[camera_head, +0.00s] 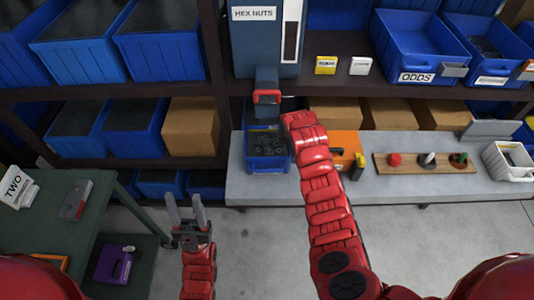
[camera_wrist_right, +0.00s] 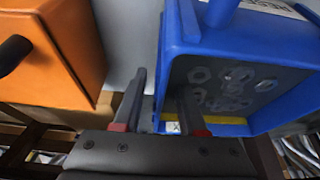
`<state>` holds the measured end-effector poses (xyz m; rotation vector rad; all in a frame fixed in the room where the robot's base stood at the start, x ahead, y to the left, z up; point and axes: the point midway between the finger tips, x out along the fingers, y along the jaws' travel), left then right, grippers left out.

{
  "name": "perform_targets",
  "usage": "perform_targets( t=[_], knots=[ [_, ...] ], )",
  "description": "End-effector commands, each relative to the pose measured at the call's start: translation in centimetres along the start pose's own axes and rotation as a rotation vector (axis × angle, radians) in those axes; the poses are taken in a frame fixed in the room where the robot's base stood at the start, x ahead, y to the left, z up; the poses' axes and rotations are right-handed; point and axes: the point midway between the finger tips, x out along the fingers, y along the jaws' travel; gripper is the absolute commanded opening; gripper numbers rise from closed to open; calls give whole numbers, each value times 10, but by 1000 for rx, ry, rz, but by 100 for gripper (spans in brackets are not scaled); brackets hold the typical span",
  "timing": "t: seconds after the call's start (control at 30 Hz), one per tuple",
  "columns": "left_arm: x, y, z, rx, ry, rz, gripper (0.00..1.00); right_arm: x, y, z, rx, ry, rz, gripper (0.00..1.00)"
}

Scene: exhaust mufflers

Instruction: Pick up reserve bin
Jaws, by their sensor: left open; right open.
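A blue bin (camera_head: 266,163) with several hex nuts in it stands on the grey bench below the HEX NUTS dispenser (camera_head: 265,40). In the right wrist view the bin (camera_wrist_right: 240,40) fills the right side. My right gripper (camera_wrist_right: 160,105) is open at the bin's wall, one finger outside and the other appearing inside it. Contact is unclear. The right fingers are hidden in the head view. My left gripper (camera_head: 187,208) is open and empty above the floor, near the green table.
An orange box (camera_head: 347,145) stands close beside the bin. A wooden peg board (camera_head: 425,163) and a white basket (camera_head: 510,161) are farther right on the bench (camera_head: 400,188). Shelves with blue bins and cartons stand behind. A green table (camera_head: 90,205) is at left.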

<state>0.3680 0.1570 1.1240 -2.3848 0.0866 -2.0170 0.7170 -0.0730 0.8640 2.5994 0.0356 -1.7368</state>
Motion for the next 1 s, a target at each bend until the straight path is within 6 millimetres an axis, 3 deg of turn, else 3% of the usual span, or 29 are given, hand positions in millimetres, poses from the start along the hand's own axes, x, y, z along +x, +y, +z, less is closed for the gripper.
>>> perform_targets(
  t=[0.13,0.37,1.0],
  knots=[
    [0,0,0,0,0,0,50,0,0,0,0,0,0,41],
    [0,0,0,0,0,0,50,0,0,0,1,0,0,0],
    [0,0,0,0,0,0,50,0,0,0,1,0,0,0]
  ],
)
